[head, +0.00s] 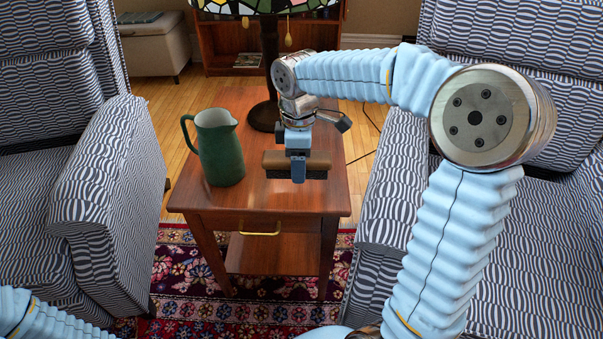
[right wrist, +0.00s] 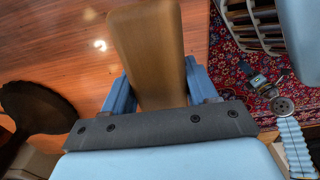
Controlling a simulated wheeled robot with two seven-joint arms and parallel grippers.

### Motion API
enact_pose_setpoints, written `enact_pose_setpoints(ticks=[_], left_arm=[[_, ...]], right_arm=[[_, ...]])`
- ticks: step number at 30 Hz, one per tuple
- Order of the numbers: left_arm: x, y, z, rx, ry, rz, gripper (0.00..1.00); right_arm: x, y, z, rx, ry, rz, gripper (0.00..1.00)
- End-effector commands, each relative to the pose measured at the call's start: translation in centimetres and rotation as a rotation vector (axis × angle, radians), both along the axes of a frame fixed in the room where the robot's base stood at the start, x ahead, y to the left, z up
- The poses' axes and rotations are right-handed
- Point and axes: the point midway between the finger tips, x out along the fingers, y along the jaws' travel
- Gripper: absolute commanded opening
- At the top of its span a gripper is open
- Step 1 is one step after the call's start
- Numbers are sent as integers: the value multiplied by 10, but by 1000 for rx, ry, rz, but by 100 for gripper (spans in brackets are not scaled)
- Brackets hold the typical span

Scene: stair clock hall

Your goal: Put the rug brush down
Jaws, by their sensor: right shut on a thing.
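The rug brush (head: 318,161) has a brown wooden back and dark bristles along its underside. My right gripper (head: 298,172) is shut on it from above, near its middle, over the front part of the wooden side table (head: 262,196). I cannot tell whether the bristles touch the tabletop. In the right wrist view the brush's wooden back (right wrist: 150,55) lies between the two blue fingers (right wrist: 160,95), with the tabletop beneath.
A green pitcher (head: 219,150) stands on the table left of the brush. A lamp with a dark base (head: 264,116) stands behind. Striped armchairs (head: 110,190) flank the table. A patterned rug (head: 190,285) lies below. Bare tabletop shows around the brush.

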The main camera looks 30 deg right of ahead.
Motion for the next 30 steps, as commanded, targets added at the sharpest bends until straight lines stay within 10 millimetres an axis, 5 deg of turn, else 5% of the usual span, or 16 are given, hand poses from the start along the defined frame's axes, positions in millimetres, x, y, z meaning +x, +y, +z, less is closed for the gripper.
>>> enact_pose_setpoints(ticks=[11,21,22,27,30], left_arm=[[1,2,-5,2,-2,3,42],[1,2,-7,3,-2,4,42],[1,2,-7,3,-2,4,42],[1,2,-6,3,-2,4,42],[1,2,-6,3,-2,4,42]], right_arm=[[4,-10,-42,-1,1,0,29],[4,-9,-46,-1,-1,0,29],[4,-9,-46,0,0,0,59],[4,-9,-45,0,0,0,83],[4,-9,-45,0,0,0,83]])
